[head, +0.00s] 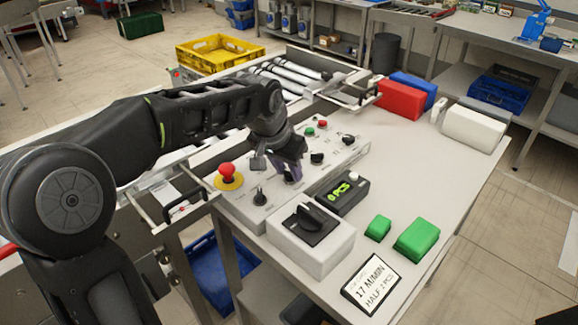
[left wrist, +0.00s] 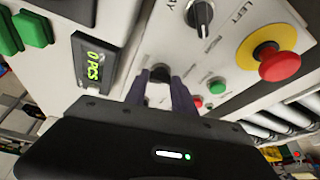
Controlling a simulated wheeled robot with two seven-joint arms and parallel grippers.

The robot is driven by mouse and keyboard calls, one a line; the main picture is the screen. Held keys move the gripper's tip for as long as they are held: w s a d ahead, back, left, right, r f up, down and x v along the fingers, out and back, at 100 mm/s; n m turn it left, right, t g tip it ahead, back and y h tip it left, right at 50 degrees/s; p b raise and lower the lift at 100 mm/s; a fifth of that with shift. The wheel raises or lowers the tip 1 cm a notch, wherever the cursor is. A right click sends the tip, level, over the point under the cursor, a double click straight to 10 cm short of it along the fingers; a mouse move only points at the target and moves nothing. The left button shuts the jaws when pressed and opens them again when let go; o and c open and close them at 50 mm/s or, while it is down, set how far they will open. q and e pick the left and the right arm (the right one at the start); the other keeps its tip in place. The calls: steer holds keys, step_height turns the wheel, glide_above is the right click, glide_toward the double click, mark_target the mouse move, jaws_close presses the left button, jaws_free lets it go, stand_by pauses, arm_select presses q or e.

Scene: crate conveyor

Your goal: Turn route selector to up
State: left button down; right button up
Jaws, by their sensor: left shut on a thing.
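The control panel (head: 325,145) carries several black rotary knobs, coloured buttons and a red mushroom button (head: 227,173) on a yellow ring. My left gripper (head: 288,172) reaches down onto the panel and is shut on a black knob (left wrist: 160,72), between its two fingers in the left wrist view. The fingers hide most of this knob and any label by it, so its pointing direction cannot be read. Another black knob (head: 260,195) stands nearer the mushroom button; in the left wrist view, "LEFT" is printed beside it (left wrist: 200,15). My right gripper is not in view.
A display reading "0 PCS" (head: 343,193) and a white box with a large black knob (head: 309,218) stand close in front. Green blocks (head: 416,239), a "17 M/MIN" sign (head: 371,283) and red (head: 400,100) and white (head: 473,128) boxes lie on the table. Rollers run behind the panel.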

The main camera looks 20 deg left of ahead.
arm_select(q)
steer(key=m, duration=0.2)
steer(key=m+h+p, duration=0.1)
steer(key=m+h, duration=0.1)
steer(key=m, duration=0.1)
steer(key=shift+w+a+m+g, duration=0.15)
steer(key=shift+a+m+g, duration=0.15)
steer(key=m+g, duration=0.1)
steer(key=m, duration=0.2)
steer(key=m+h+p, duration=0.1)
steer(key=m, duration=0.1)
steer(key=shift+w+a+m+g+h+p, duration=0.15)
steer(key=shift+m+g+h+p, duration=0.15)
steer(key=shift+m+g, duration=0.1)
steer(key=c, duration=1)
jaws_free()
steer(key=shift+c, duration=0.2)
steer(key=v, duration=0.7)
steer(key=shift+a+r, duration=0.15)
steer(key=shift+r, duration=0.2)
